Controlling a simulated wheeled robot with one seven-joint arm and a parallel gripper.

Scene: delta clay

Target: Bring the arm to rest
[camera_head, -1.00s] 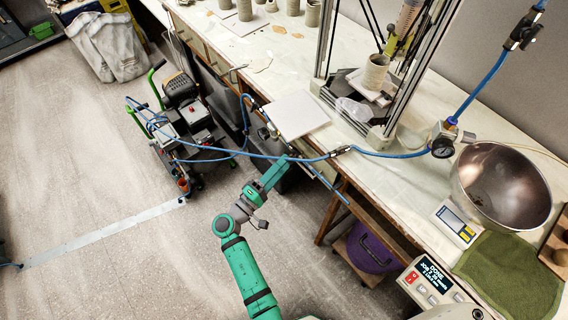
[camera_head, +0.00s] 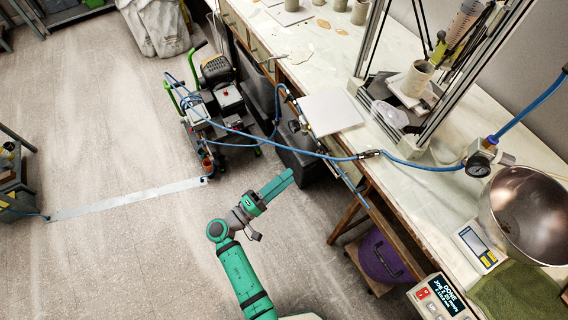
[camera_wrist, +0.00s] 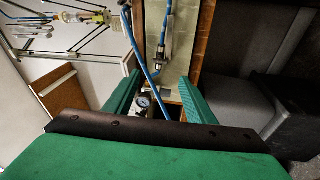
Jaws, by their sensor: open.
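My green gripper (camera_head: 281,184) is held out over the floor in the head view, in front of the workbench (camera_head: 345,160) and apart from it. In the wrist view its two green fingers (camera_wrist: 158,98) stand wide apart with nothing between them. Behind the gap I see a blue hose (camera_wrist: 146,66) and a round gauge (camera_wrist: 143,101), both farther off. My arm is bent at the elbow, low in the middle of the head view.
A metal bowl (camera_head: 530,215) stands at the right. The floor at left is mostly clear.

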